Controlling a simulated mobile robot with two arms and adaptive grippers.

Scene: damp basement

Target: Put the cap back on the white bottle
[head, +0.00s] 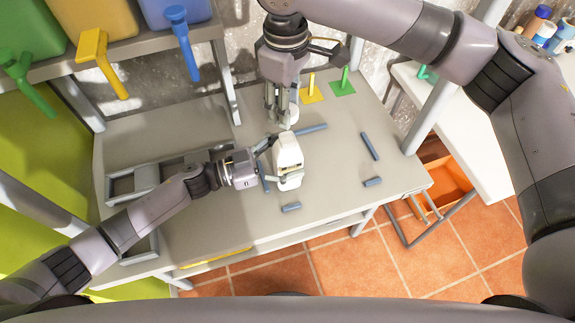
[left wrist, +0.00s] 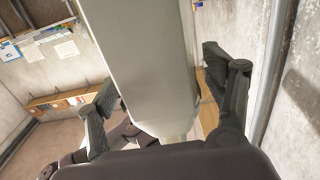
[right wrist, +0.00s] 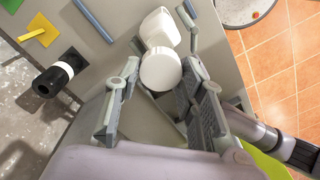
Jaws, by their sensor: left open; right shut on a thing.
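The white bottle (head: 288,160) looks upright on the grey workbench (head: 335,200). It shows behind the cap in the right wrist view (right wrist: 160,24) and fills the middle of the left wrist view (left wrist: 150,55). My left gripper (head: 263,163) is open, its fingers on either side of the bottle. My right gripper (head: 283,122) is above the bottle, shut on the round white cap (right wrist: 160,70). The cap is close to the bottle; I cannot tell whether they touch. The cap is hard to make out in the head view.
Several blue-grey bars (head: 370,146) lie on the bench. Yellow (head: 312,98) and green (head: 343,88) squares with upright pegs stand behind. A grey frame (head: 119,186) is at the left. Colored bins (head: 97,18) sit on a shelf; an orange crate (head: 445,178) is at the right.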

